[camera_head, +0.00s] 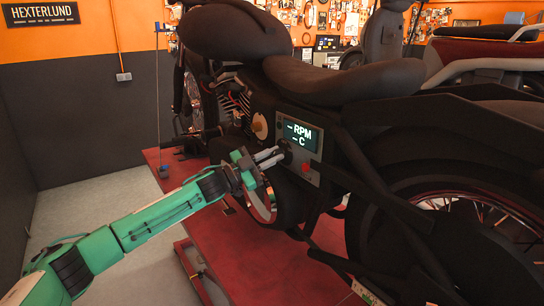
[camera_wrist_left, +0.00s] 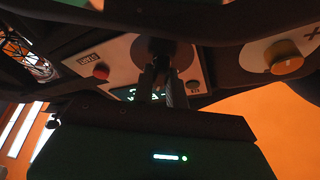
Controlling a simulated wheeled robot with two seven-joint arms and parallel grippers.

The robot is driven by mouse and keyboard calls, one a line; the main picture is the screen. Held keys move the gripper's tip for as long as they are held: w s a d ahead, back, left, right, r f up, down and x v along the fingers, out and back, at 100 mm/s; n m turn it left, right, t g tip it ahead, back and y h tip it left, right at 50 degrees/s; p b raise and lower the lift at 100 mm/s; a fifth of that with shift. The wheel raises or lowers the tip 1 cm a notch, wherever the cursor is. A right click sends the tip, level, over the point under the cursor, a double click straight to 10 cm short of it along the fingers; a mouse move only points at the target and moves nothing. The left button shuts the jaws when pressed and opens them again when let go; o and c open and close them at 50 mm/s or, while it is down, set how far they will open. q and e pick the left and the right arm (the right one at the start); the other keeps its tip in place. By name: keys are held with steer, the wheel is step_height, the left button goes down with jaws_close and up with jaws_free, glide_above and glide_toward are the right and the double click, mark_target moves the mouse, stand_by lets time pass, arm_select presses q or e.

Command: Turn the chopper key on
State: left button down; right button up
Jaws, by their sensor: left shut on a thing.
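The black chopper (camera_head: 340,80) stands on a red lift, seen from its side in the head view. A grey panel on its side carries a lit display (camera_head: 300,134) reading "– RPM" and "– C". The dark key (camera_wrist_left: 160,50) sits in this panel and is mostly hidden by the fingers. My left gripper (camera_head: 284,151) reaches the panel's left part, just below the display. In the left wrist view its two fingers (camera_wrist_left: 163,78) are shut on the key. My right gripper is in neither view.
A red button (camera_head: 306,168) sits low on the panel, and in the left wrist view (camera_wrist_left: 101,70). A round yellowish knob (camera_head: 260,126) is left of the panel. The rear wheel (camera_head: 450,220) is at right. Grey floor (camera_head: 100,205) at left is clear.

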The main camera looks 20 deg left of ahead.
arm_select(q)
steer(key=m+g, duration=0.1)
steer(key=m, duration=0.2)
steer(key=m+g, duration=0.2)
steer(key=m, duration=0.1)
steer(key=shift+p, duration=0.35)
steer(key=shift+m, duration=0.4)
steer(key=c, duration=1.4)
jaws_free()
steer(key=b+v, duration=0.4)
steer(key=v, duration=1)
steer(key=shift+b, duration=0.35)
